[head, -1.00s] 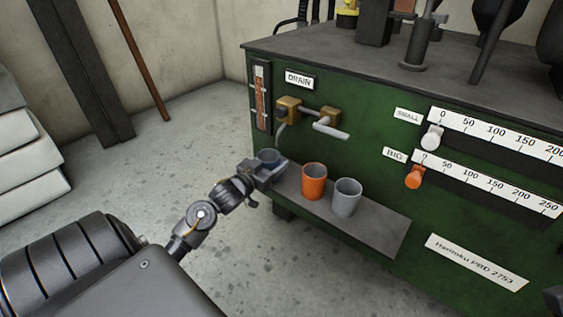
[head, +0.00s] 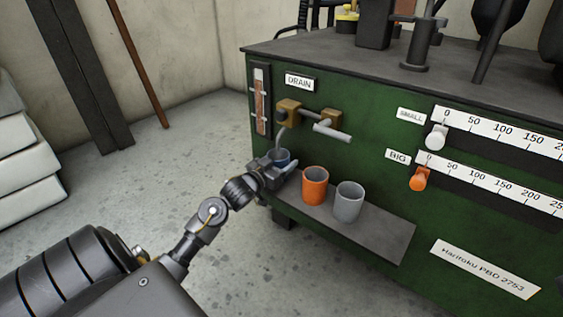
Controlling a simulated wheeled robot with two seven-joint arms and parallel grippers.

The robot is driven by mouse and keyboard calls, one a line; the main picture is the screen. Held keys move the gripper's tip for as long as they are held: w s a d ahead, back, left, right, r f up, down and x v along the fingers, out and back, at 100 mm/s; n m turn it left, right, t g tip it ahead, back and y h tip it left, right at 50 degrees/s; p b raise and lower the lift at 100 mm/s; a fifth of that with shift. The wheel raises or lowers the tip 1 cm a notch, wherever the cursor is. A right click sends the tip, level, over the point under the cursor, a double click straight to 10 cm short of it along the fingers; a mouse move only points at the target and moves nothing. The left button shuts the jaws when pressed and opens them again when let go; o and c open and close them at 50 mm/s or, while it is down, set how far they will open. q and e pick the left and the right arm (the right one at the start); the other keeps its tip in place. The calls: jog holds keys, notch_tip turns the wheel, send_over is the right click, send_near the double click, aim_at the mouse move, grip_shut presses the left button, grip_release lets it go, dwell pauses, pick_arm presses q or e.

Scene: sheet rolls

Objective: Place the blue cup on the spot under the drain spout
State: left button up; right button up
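The blue cup (head: 280,155) is upright at the left end of the grey shelf (head: 372,233), below the tip of the curved drain spout (head: 281,137). My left gripper (head: 281,168) is around the cup from the front, its fingers on either side of it. The gripper hides most of the cup, so I see mainly its rim and inside. Whether the cup's base touches the shelf is hidden. The spot under the spout is hidden too. My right gripper is not in view.
An orange cup (head: 314,186) and a grey cup (head: 348,203) stand on the shelf right of the gripper, the orange one close to it. A valve lever (head: 332,132) sticks out above. The shelf's right end is clear.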

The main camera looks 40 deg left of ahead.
pick_arm(q)
jog(key=o, duration=0.3)
